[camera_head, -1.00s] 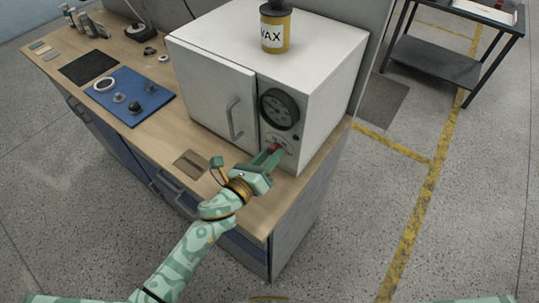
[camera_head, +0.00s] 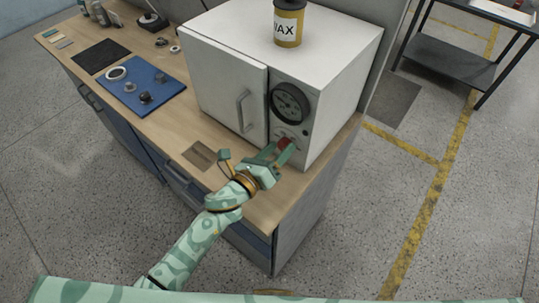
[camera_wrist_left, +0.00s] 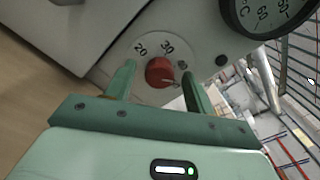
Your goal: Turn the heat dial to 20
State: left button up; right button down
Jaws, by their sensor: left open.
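The red heat dial (camera_wrist_left: 160,72) sits on the front of a white oven (camera_head: 325,93), low on its right panel. Numbers 20 and 30 show above the dial in the left wrist view; its exact setting is not clear to me. My left gripper (camera_wrist_left: 159,85) is open, with one finger on each side of the dial and visible gaps between. In the head view the left gripper (camera_head: 284,151) reaches the panel from below, and the dial (camera_head: 286,143) shows between its fingers. My right gripper is not in view.
A round gauge (camera_head: 290,103) is above the dial. The oven door handle (camera_head: 244,110) is to the left. A wax can (camera_head: 288,24) stands on the oven. A blue mat (camera_head: 148,82) with small parts lies on the wooden bench (camera_head: 200,130). A dark trolley (camera_head: 450,58) stands beyond.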

pick_arm(q)
jog(key=b+v, duration=0.1)
jog(key=v, duration=1.5)
jog(key=shift+s+a, duration=0.1)
